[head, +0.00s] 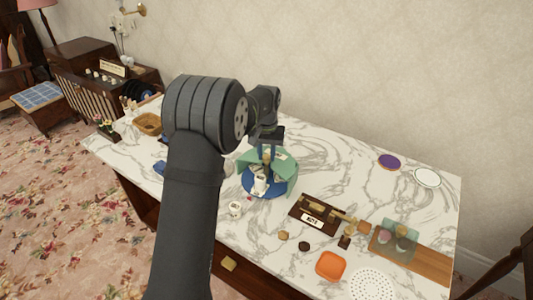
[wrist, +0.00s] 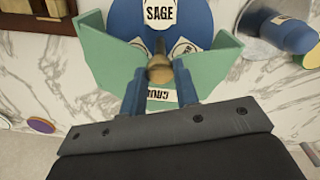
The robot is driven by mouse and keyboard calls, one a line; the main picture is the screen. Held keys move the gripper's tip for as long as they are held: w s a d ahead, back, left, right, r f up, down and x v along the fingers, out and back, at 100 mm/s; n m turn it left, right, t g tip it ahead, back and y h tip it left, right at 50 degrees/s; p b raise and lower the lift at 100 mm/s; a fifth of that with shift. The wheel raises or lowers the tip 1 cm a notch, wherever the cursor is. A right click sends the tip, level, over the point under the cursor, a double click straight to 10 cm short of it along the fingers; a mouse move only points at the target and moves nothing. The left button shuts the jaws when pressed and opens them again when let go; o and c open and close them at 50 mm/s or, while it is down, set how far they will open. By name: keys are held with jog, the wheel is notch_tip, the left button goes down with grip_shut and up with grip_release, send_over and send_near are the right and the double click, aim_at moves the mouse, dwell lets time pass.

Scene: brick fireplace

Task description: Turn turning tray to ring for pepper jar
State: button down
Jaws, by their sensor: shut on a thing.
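The turning tray (head: 248,188) is a round blue disc with a green wall around part of it, standing mid-counter. In the wrist view its blue top (wrist: 120,18) carries a label reading SAGE (wrist: 160,13), and the green wall (wrist: 105,60) spreads to both sides. A lower label (wrist: 160,94) is upside down and partly hidden. My gripper (wrist: 160,74) is shut on the tan knob (wrist: 159,66) near the tray's middle.
A small white cup (head: 235,209) stands in front of the tray. A dark wooden rack (head: 300,211), an orange dish (head: 331,265) and a wooden board (head: 430,263) lie to the right. A purple disc (head: 389,162) and a white plate (head: 427,178) lie behind. The marble behind the rack is clear.

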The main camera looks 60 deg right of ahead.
jog(key=shift+n, duration=11.2)
jog(key=c, duration=1.1)
grip_release()
notch_tip(320, 180, up, 18)
jog(key=shift+f, duration=0.25)
